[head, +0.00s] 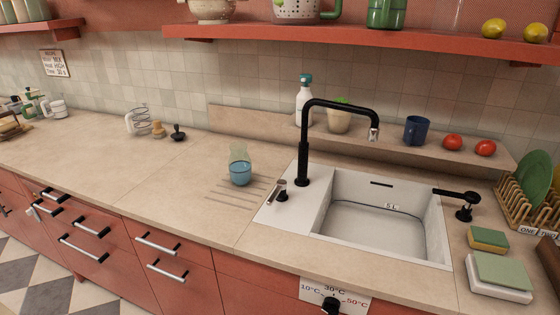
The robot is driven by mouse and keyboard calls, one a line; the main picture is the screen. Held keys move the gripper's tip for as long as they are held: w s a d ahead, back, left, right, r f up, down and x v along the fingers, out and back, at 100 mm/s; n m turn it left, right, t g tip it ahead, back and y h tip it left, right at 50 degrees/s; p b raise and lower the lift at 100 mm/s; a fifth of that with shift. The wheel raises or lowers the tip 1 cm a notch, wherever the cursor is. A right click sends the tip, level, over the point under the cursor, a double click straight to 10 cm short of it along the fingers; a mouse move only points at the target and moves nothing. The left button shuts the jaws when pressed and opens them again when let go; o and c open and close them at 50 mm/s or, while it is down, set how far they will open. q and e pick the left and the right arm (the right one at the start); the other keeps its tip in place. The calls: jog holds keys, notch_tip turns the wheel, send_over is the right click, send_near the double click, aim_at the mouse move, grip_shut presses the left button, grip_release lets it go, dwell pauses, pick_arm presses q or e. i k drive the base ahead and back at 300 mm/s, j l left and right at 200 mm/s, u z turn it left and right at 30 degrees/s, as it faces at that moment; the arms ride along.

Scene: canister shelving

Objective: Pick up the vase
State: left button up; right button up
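A small glass vase (240,165) stands upright on the beige countertop, just left of the sink. Its lower part is blue and its flared upper part is pale, greenish and see-through. It stands by the grooves cut into the counter, with nothing touching its sides. Neither of my grippers shows in the head view.
The white sink (380,217) with its tall black faucet (304,150) is right of the vase. A low ledge behind holds a soap bottle (304,104), a blue mug (417,131) and two tomatoes. A red shelf (400,45) hangs above. The counter left of the vase is largely clear.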

aim_at(239, 163)
jog(key=i+j+z, duration=0.25)
jog(key=j, duration=0.3)
jog(key=i+j+z, duration=0.2)
jog(key=j, duration=0.4)
jog(key=j+z, duration=0.25)
jog(key=j, duration=0.35)
jog(key=j+z, duration=0.2)
jog(key=j, duration=0.4)
